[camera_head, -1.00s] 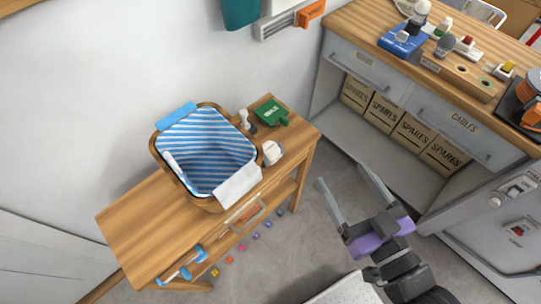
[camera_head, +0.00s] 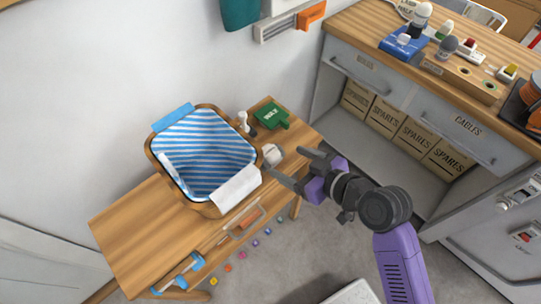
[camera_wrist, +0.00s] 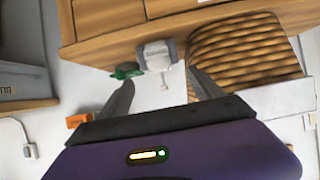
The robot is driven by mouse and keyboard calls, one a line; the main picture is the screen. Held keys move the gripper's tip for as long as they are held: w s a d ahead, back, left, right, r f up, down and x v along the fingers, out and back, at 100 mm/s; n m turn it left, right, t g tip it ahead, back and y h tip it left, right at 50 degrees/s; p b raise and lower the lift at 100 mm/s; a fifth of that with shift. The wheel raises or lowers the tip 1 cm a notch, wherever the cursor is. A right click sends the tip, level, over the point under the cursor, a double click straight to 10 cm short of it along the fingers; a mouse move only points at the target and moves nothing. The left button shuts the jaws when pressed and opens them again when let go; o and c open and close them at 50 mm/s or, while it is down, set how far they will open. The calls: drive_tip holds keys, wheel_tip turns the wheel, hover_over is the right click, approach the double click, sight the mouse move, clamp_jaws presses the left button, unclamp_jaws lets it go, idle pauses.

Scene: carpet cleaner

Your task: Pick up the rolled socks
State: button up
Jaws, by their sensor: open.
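A small white bundle that looks like the rolled socks (camera_head: 272,154) lies on the wooden table, just right of the lined basket (camera_head: 160,160). In the wrist view, a pale bundle (camera_wrist: 156,52) shows ahead of the fingers, beside the woven basket (camera_wrist: 245,52). My gripper (camera_head: 284,162) is open at the table's right edge. Its fingers point toward the bundle, one near its lower side and one to its right. In the wrist view the fingertips (camera_wrist: 161,80) are spread with nothing held between them. I cannot tell whether either finger touches the bundle.
A green item (camera_head: 271,115) and a small white bottle (camera_head: 243,119) stand behind the bundle. A white cloth (camera_head: 236,187) hangs over the basket's near rim. The wooden table (camera_head: 130,232) is clear at left. A workbench (camera_head: 345,22) with drawers stands at right.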

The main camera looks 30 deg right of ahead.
sight(272, 154)
drive_tip(key=x, duration=0.9)
drive_tip(key=c, duration=1)
